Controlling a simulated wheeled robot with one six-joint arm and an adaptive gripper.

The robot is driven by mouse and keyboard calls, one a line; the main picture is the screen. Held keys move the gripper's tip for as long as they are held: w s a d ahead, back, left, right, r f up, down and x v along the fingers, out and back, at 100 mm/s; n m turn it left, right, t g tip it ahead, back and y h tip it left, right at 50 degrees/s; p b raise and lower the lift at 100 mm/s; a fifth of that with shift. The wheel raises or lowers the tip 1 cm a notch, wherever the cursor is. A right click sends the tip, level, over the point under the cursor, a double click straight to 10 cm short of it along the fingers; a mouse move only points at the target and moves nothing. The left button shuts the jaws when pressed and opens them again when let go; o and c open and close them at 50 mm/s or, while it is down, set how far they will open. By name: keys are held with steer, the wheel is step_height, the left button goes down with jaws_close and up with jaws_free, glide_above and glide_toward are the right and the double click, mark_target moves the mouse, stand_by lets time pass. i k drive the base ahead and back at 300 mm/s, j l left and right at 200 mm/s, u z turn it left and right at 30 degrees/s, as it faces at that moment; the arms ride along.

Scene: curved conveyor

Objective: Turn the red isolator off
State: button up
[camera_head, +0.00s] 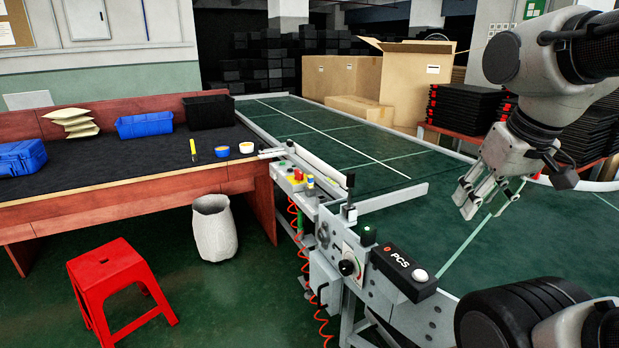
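A small red knob (298,174) sits among yellow and green parts on the control strip at the conveyor's left edge. It is too small to tell whether it is the red isolator or which way it is turned. Nearer, a grey panel has a round dial with a black knob (346,267), and a black PCS box (402,272) has a small red spot and a white button. My gripper (486,208) is at the right, above the green belt, fingers apart and pointing down-left. It is empty and well away from the controls.
The green conveyor belt (330,137) runs back behind the controls. A table (120,160) with blue boxes and cups stands at the left. A red stool (115,280) and a white bin (212,230) stand on the floor. Red coiled hoses hang below the controls.

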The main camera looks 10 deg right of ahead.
mark_target(299, 175)
steer(key=i+j, duration=0.3)
steer(key=i+j+z, duration=0.1)
steer(key=j, duration=0.25)
steer(key=i+j, duration=0.3)
steer(key=i+j+z, duration=0.15)
steer(key=j, duration=0.2)
steer(key=i+j, duration=0.15)
steer(key=j, duration=0.25)
steer(key=i+j+z, duration=0.15)
steer(key=j, duration=0.2)
steer(key=i+j+z, duration=0.25)
steer(key=i+j, duration=0.8)
steer(key=i, duration=0.1)
